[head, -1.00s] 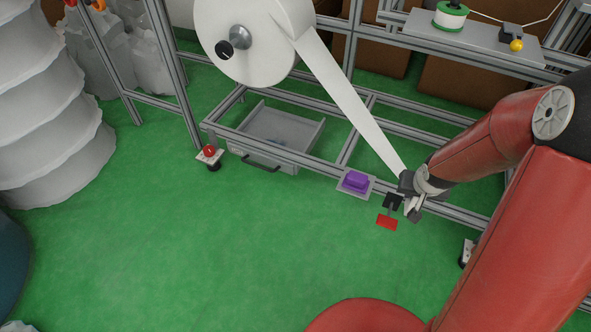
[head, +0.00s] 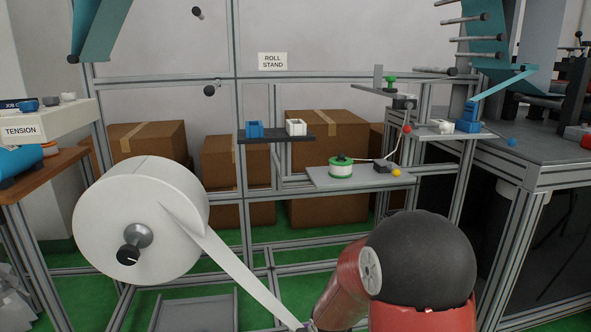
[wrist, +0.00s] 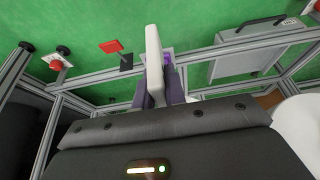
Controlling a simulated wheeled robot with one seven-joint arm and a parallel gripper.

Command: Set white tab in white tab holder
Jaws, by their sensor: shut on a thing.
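My gripper (wrist: 158,80) is shut on a white, flat piece, which looks like the white tab (wrist: 153,50), standing up between the dark fingers in the wrist view. In the head view a white web runs from the big roll (head: 140,220) down to the bottom edge beside my arm, where the gripper is almost wholly cut off. A white open-topped block, which looks like the white tab holder (head: 296,127), stands on a dark shelf (head: 276,138) at the back, right of a similar blue block (head: 254,130). The holder is far from my gripper.
A grey shelf (head: 340,182) bears a green-and-white spool (head: 341,167). Cardboard boxes (head: 330,135) stand behind.

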